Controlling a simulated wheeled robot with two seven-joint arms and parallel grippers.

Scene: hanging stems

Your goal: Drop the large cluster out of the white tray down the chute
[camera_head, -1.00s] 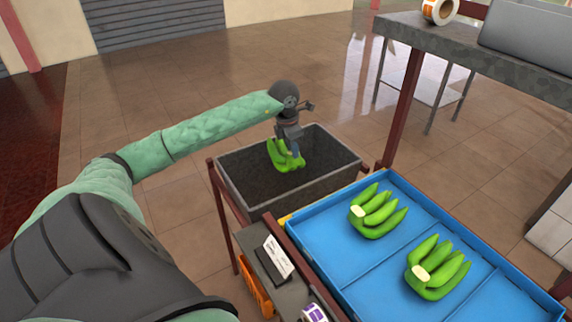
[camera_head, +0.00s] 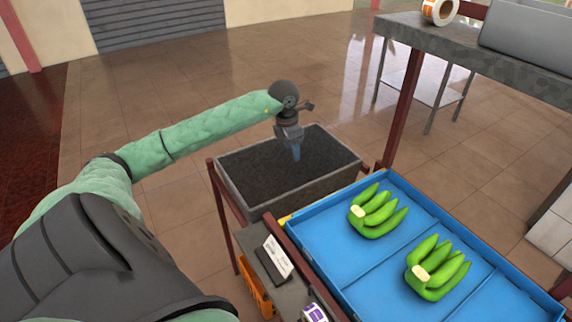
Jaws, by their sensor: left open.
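My left gripper (camera_head: 296,153) is open and empty, pointing down over the dark grey open-topped bin (camera_head: 282,204) on a red-brown frame. No green cluster shows between its fingers, and none shows inside the part of the bin that I see. Two green banana clusters lie in the blue tray: one (camera_head: 379,213) in the upper compartment and one (camera_head: 437,270) in the compartment below it. No white tray and no labelled chute are in view. My right gripper is not in view.
The blue tray (camera_head: 335,285) stands at the right, close to the bin. A small stand with a white card (camera_head: 278,258) is in front of the bin. A grey shelf (camera_head: 480,52) with an orange-white roll (camera_head: 440,10) is at the upper right. Open tiled floor lies behind.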

